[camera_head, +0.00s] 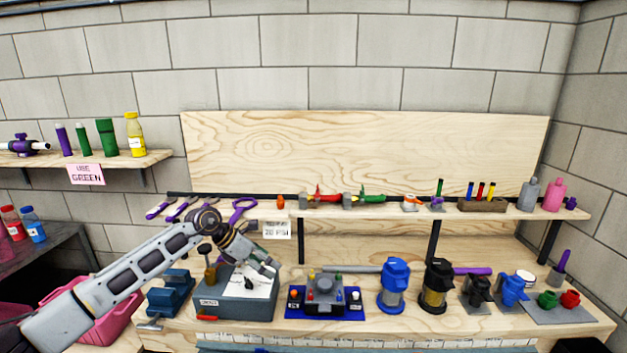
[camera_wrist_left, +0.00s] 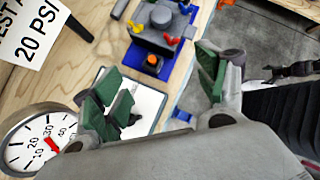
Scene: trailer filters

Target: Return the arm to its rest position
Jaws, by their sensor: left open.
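My left arm (camera_head: 140,265) reaches in from the lower left over the bench. Its left gripper (camera_head: 268,266) hangs above a grey box with a white sheet (camera_head: 262,283) on its top. In the left wrist view the left gripper (camera_wrist_left: 160,92) has its green-padded fingers wide apart with nothing between them. A small black item (camera_head: 249,283) lies on the white sheet below. My right gripper does not show clearly in either view.
A dial gauge (camera_wrist_left: 38,138) is close to the left fingers. A blue-based fixture (camera_head: 325,298) and blue canister (camera_head: 394,285) stand right of the box, a blue vise (camera_head: 170,294) left.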

